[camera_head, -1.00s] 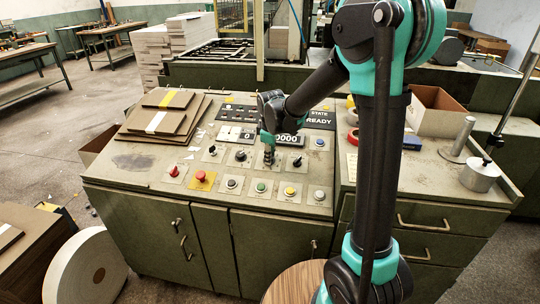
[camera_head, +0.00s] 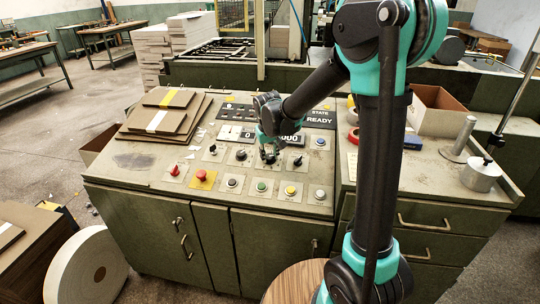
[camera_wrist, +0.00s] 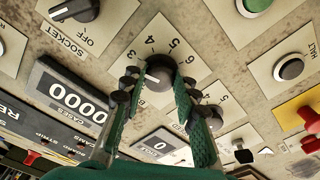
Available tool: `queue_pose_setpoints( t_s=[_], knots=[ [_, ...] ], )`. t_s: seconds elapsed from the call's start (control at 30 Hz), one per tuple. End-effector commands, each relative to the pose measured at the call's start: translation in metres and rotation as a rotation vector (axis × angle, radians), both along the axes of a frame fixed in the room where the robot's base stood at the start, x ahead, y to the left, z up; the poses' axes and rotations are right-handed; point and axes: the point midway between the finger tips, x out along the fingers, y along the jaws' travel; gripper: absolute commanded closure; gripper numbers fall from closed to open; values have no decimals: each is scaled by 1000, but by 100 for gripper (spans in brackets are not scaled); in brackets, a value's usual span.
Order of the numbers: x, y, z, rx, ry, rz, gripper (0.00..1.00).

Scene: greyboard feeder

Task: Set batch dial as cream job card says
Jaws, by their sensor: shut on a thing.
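The batch dial seems to be the dark round knob (camera_wrist: 158,74) on a pale plate with numbers around it; 3, 4, 5 and 6 are readable in the wrist view. My gripper (camera_wrist: 157,88) has its two green fingers shut on this knob, one on each side. A pale mark shows on the knob, but I cannot tell which number it points to. In the head view, my gripper (camera_head: 269,155) is down at the console panel (camera_head: 150,182) and hides the knob. I cannot make out a readable cream job card in either view.
A second numbered dial (camera_wrist: 212,116) sits beside the held one. A SOCKET switch (camera_wrist: 75,8), a HALT button (camera_wrist: 290,68) and the 0000 cases display (camera_wrist: 72,97) are nearby. A red button on yellow (camera_head: 203,177) and stacked boards (camera_head: 165,115) are to the left.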

Motion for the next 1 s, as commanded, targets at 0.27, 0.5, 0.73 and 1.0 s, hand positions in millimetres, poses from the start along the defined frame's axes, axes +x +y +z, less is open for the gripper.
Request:
queue_pose_setpoints(
  t_s=[0.27, 0.5, 0.73, 1.0],
  knots=[
    [0, 1, 0, 25, -5, -101, 99],
    [0, 1, 0, 32, -6, -129, 99],
    [0, 1, 0, 32, -6, -130, 99],
    [0, 1, 0, 32, -6, -129, 51]
  ],
)
